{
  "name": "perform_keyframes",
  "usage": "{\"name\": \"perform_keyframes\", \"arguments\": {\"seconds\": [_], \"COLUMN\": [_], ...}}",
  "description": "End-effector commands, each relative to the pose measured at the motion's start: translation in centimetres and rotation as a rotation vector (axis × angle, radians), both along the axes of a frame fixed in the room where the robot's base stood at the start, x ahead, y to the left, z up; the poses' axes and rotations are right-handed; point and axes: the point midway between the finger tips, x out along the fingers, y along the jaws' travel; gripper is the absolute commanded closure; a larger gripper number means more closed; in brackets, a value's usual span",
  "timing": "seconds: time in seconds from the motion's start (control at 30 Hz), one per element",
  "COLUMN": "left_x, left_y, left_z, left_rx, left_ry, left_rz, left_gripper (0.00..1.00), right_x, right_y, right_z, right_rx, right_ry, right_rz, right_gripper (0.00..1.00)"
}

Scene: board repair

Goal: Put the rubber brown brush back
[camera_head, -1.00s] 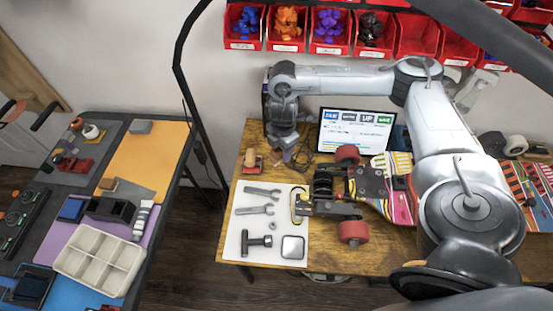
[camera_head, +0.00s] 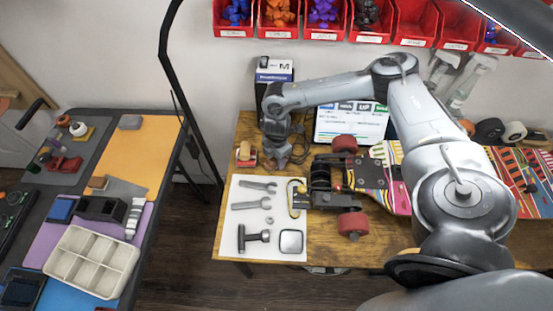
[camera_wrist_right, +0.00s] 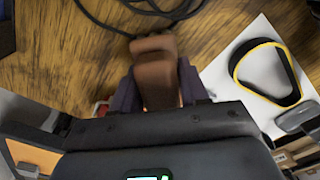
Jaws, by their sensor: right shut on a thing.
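My right gripper (camera_wrist_right: 158,90) is shut on the brown brush (camera_wrist_right: 154,70), a brown block-like piece between the dark fingers in the right wrist view. In the head view the right gripper (camera_head: 277,155) hangs low over the back left of the wooden table (camera_head: 250,130). The brush is hard to make out there, and I cannot tell whether it touches the table. A small red and tan item (camera_head: 245,154) stands just left of the gripper. My left gripper is not in view.
A white mat (camera_head: 250,215) with wrenches and a hammer lies in front of the gripper. A skateboard with red wheels (camera_head: 345,144) is to its right, a screen (camera_head: 350,124) behind. Black cables (camera_wrist_right: 120,22) lie close by. A second table (camera_head: 150,155) stands left across a gap.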

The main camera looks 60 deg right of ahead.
Motion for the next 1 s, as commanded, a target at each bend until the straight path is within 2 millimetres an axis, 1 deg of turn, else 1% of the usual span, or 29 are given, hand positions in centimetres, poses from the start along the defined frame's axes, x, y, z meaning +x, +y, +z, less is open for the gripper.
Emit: {"name": "perform_keyframes", "arguments": {"seconds": [0.4, 0.43, 0.5, 0.6, 0.87, 1.0], "left_x": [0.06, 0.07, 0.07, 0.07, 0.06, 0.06], "left_y": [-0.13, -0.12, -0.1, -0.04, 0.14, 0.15], "left_z": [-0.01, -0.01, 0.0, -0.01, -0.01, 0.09], "left_rx": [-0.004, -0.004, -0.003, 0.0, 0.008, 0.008], "left_ry": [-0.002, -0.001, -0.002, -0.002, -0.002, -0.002], "left_rz": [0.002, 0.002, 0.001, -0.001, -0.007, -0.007], "left_gripper": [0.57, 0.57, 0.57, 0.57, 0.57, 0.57], "right_x": [0.02, 0.02, 0.03, 0.03, 0.03, 0.05], "right_y": [-0.03, -0.04, -0.04, -0.03, -0.04, -0.04], "right_z": [-0.55, -0.59, -0.54, -0.53, -0.49, 0.06], "right_rx": [0.0, 0.0, 0.0, 0.0, 0.0, 0.0], "right_ry": [-0.001, -0.001, -0.001, -0.001, -0.001, -0.002], "right_rz": [0.0, 0.0, 0.0, 0.0, 0.0, 0.0], "right_gripper": [0.85, 0.55, 0.44, 0.31, 0.31, 0.31]}}
